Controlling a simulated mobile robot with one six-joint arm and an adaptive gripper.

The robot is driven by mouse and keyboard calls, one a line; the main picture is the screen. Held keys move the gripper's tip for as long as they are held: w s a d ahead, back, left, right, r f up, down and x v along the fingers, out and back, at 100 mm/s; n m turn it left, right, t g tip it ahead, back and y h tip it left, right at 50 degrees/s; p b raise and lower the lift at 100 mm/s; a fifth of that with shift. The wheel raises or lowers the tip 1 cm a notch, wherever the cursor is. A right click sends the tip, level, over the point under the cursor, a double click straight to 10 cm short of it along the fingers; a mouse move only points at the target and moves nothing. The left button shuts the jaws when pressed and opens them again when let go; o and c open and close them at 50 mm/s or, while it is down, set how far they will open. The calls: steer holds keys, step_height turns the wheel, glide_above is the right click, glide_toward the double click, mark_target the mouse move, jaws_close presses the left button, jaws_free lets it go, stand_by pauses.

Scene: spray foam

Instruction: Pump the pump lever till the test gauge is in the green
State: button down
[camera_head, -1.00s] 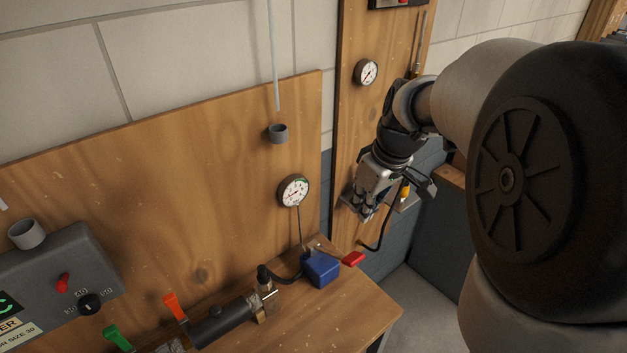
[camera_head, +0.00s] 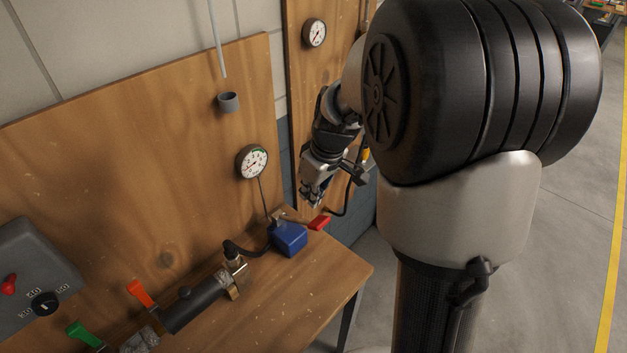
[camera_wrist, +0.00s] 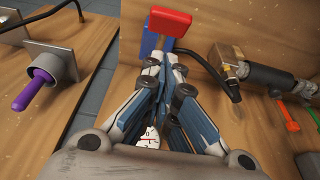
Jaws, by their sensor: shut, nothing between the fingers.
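The pump is a blue block (camera_head: 289,238) on the bench, with a red-ended lever (camera_head: 320,222) sticking out to its right. In the wrist view the red lever end (camera_wrist: 170,21) is at the top, beyond my fingertips, with part of the blue pump (camera_wrist: 152,45) behind it. The round white test gauge (camera_head: 252,162) with a green band is on the wooden board above the pump; its needle is too small to read surely. My gripper (camera_head: 313,203) is shut and empty, just above the lever end. In the wrist view my gripper (camera_wrist: 163,58) points toward the lever; I cannot tell whether they touch.
A dark cylinder (camera_head: 196,302) with an orange handle (camera_head: 141,293) lies on the bench (camera_head: 300,305) left of the pump, joined to it by a black hose. A second gauge (camera_head: 314,33) hangs on the narrow board behind. The bench front is clear.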

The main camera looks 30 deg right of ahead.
mark_target(322, 221)
steer(key=shift+s+d+f+b, duration=0.2)
steer(key=shift+s+f, duration=0.3)
steer(key=shift+f, duration=0.3)
steer(key=shift+s+d+f+b, duration=0.15)
steer(key=shift+s+f, duration=0.3)
steer(key=shift+f, duration=0.35)
steer(key=shift+s+d+f+b, duration=0.15)
steer(key=shift+s+f+b, duration=0.3)
steer(key=shift+f+b, duration=0.2)
steer(key=shift+s+d+f+b, duration=0.15)
steer(key=shift+s+f+b, duration=0.35)
steer(key=shift+b, duration=0.25)
steer(key=s+d+f+b, duration=0.1)
steer(key=s+f+b, duration=0.2)
steer(key=f+b, duration=0.4)
steer(key=shift+s+d+f+b, duration=0.2)
steer(key=shift+s+f+b, duration=0.2)
steer(key=shift+b, duration=0.05)
steer(key=s+d+r+p, duration=0.2)
steer(key=s+r+p, duration=0.3)
steer(key=r, duration=0.6)
steer(key=shift+s+r+p, duration=0.25)
steer(key=shift+s+p, duration=0.15)
steer(key=shift+s, duration=0.1)
